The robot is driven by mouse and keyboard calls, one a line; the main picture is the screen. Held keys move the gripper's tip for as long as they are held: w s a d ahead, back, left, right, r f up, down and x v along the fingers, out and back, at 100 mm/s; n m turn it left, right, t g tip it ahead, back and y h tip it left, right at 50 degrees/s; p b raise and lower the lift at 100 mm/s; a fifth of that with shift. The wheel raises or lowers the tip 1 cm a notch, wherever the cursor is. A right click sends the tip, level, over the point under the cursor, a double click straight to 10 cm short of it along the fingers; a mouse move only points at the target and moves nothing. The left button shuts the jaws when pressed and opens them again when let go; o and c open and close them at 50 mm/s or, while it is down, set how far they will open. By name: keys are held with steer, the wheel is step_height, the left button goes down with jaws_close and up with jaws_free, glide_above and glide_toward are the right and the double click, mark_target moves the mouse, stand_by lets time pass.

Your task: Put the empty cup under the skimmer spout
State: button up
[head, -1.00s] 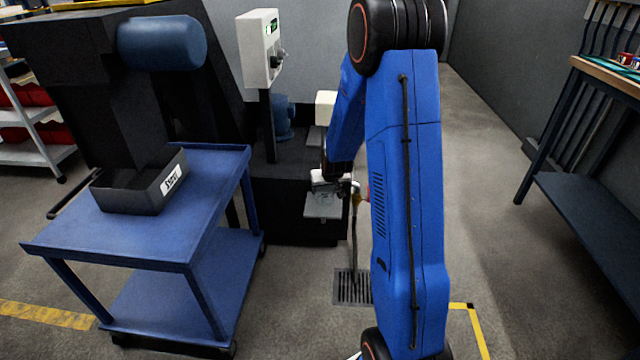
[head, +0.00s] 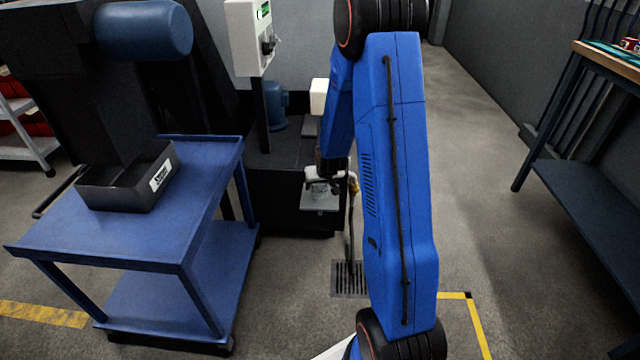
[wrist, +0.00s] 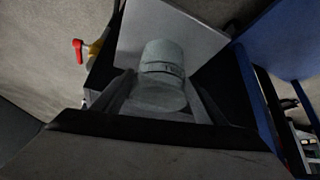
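The cup (wrist: 162,72) is pale grey-green with a darker band around it, and its inside cannot be made out. In the wrist view it stands between the two fingers of my gripper (wrist: 161,80), which close in against its sides. In the head view the cup (head: 319,190) is small, just over a grey plate (head: 318,207) at the front of a dark machine. The plate also shows behind the cup in the wrist view (wrist: 205,40). Whether the cup rests on the plate cannot be told. I cannot pick out the spout clearly.
A blue trolley (head: 75,232) with a black labelled bin (head: 130,195) stands at left. A yellow fitting with a red handle (wrist: 78,50) is beside the plate. A floor drain (head: 350,280) lies below. A workbench (head: 590,215) stands right, with clear floor between.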

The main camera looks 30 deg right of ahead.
steer(key=shift+o, duration=0.9)
steer(key=shift+r, duration=0.15)
steer(key=s+a+r+n, duration=0.1)
steer(key=s+a+r, duration=0.3)
steer(key=s+r, duration=0.35)
steer(key=s+a+r+y, duration=0.1)
steer(key=s+a+r, duration=0.4)
steer(key=r, duration=0.4)
steer(key=s+a+r+n, duration=0.1)
steer(key=s+a+r, duration=0.3)
steer(key=s+r, duration=0.4)
steer(key=s+a+r, duration=0.2)
steer(key=s, duration=0.7)
steer(key=s+a+r+n+g+y, duration=0.1)
steer(key=s+a+r, duration=0.2)
steer(key=s, duration=0.7)
steer(key=shift+s+a+g, duration=0.2)
steer(key=shift+a+g, duration=0.05)
steer(key=shift+g, duration=0.05)
